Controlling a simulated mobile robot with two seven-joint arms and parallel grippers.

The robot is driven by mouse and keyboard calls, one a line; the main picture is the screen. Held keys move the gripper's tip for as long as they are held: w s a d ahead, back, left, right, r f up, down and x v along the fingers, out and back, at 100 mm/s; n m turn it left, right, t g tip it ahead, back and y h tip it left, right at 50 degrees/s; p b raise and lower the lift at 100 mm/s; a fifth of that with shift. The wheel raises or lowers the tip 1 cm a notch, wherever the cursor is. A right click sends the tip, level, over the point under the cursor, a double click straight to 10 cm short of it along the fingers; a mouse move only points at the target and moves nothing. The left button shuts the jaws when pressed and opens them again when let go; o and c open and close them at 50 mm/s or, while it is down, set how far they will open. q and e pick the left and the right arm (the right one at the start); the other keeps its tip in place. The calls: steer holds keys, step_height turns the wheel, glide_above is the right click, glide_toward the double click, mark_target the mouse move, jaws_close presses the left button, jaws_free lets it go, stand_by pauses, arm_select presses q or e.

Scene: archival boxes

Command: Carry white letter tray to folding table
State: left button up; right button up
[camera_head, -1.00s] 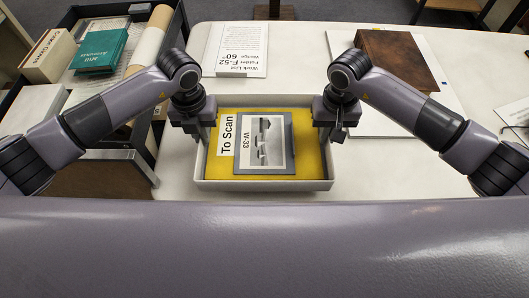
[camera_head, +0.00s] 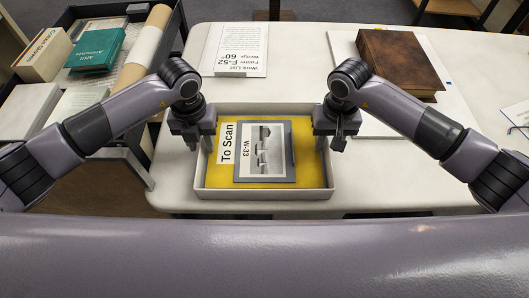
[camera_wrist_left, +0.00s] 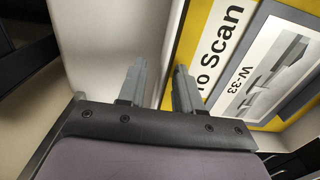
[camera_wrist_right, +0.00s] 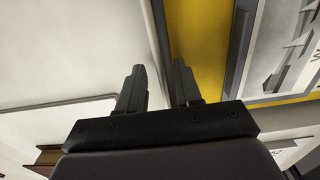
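The white letter tray (camera_head: 265,195) has a yellow floor, a "To Scan" label and a grey folder with a W-33 photo (camera_head: 265,150). It appears to rest level on the white table (camera_head: 400,180) near its front edge. My left gripper (camera_head: 192,140) is at the tray's left wall, and my right gripper (camera_head: 335,135) is at its right wall. In the left wrist view, the left fingers (camera_wrist_left: 160,85) stand apart on either side of the wall. In the right wrist view, the right fingers (camera_wrist_right: 157,85) also straddle the wall with a gap. Wall contact low down is hidden.
A "Work List" sheet (camera_head: 236,48) lies behind the tray. A brown book (camera_head: 398,62) lies on a white board at the right. A dark trolley at the left holds boxes, a green book (camera_head: 95,50) and a rolled tube (camera_head: 145,48). Table is bare right of the tray.

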arm_select(q)
steer(key=shift+r, duration=0.1)
arm_select(e)
steer(key=shift+r, duration=0.3)
arm_select(q)
step_height(320, 180, up, 12)
arm_select(e)
step_height(320, 180, up, 11)
steer(key=shift+r, duration=0.2)
arm_select(q)
steer(key=shift+s, duration=0.1)
arm_select(e)
steer(key=shift+s, duration=0.15)
stand_by(0.5)
